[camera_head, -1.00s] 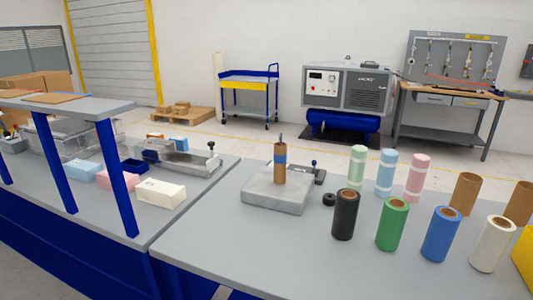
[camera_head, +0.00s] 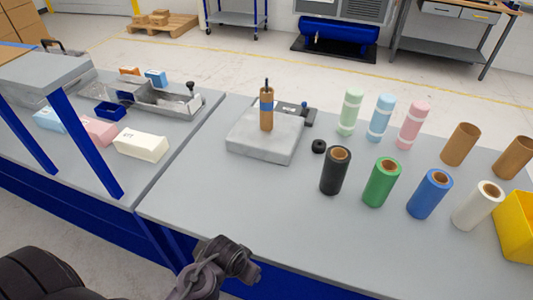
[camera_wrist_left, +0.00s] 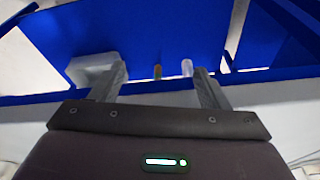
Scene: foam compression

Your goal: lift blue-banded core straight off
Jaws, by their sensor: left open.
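The blue-banded core (camera_head: 267,109) is a brown tube with a blue band around its middle. It stands upright on a grey block (camera_head: 262,141) on the right-hand table, with a thin dark spindle tip showing above it. In the head view, part of my left arm (camera_head: 225,262) shows at the bottom, in front of the table and well short of the core. The left gripper's fingers are not clear there. In the left wrist view my left gripper (camera_wrist_left: 160,82) is open and empty, facing blue table framing. My right gripper is not in view.
A black knob (camera_head: 319,146) lies right of the block. Black, green, blue and white rolls (camera_head: 382,182) stand at the right, with pastel banded rolls (camera_head: 380,118) and brown tubes behind. A yellow bin (camera_head: 516,228) is at the right edge. The table front is clear.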

